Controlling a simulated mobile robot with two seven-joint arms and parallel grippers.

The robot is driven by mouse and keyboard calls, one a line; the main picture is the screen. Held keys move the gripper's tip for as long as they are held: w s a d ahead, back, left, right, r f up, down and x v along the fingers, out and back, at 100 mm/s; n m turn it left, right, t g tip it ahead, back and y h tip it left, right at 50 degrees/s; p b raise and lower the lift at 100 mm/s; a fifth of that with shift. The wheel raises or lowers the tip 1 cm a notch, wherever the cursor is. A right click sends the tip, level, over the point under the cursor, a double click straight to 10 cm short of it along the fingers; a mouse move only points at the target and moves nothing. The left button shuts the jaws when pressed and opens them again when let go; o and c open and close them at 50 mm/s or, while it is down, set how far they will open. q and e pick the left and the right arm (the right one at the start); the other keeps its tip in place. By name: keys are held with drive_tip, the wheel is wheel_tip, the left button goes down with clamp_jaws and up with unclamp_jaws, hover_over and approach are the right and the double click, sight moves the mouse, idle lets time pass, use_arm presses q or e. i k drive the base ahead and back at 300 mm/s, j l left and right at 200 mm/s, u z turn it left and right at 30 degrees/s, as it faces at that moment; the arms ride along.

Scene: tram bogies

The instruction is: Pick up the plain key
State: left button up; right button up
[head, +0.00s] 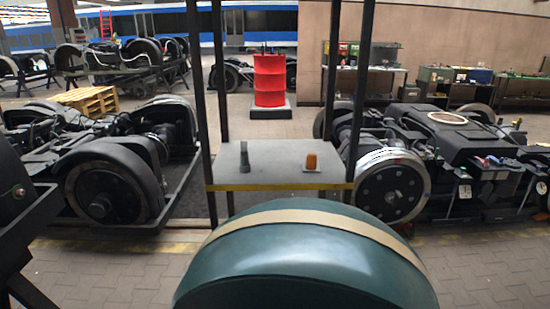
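I cannot pick out a plain key for certain. A small dark grey upright piece (244,157) stands on the left part of a grey table top (275,178) in the middle of the head view. It narrows toward its top, and I cannot tell whether it is the key. A small orange object (311,161) stands to its right on the same top, apart from it, on a small pale base. Neither of my grippers shows in the head view.
The table top has a yellow front edge and dark posts (199,100) at its sides. Bogies stand to the left (105,190) and right (440,150). A red drum (270,80) stands behind. Wooden pallets (88,101) lie back left. Paved floor (110,265) shows in front.

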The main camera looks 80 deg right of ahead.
sight(245, 165)
drive_tip(key=z, duration=2.35)
drive_tip(key=i+j+u, duration=0.55)
drive_tip(key=i, duration=0.25)
drive_tip(key=i+j+z, duration=0.1)
drive_tip(key=i, duration=0.35)
drive_tip(key=i+j+z, duration=0.1)
drive_tip(key=i+j, duration=0.15)
drive_tip(key=i, duration=0.2)
drive_tip(key=i+j, duration=0.2)
drive_tip(key=i, duration=0.25)
drive_tip(key=i+z, duration=0.15)
drive_tip(key=z, duration=0.25)
drive_tip(key=i+j+z, duration=0.1)
drive_tip(key=z, duration=0.3)
drive_tip(key=i+j+z, duration=0.15)
drive_tip(key=z, duration=0.25)
drive_tip(key=j+z, duration=0.2)
drive_tip(key=z, duration=0.2)
drive_tip(key=i+j, duration=0.05)
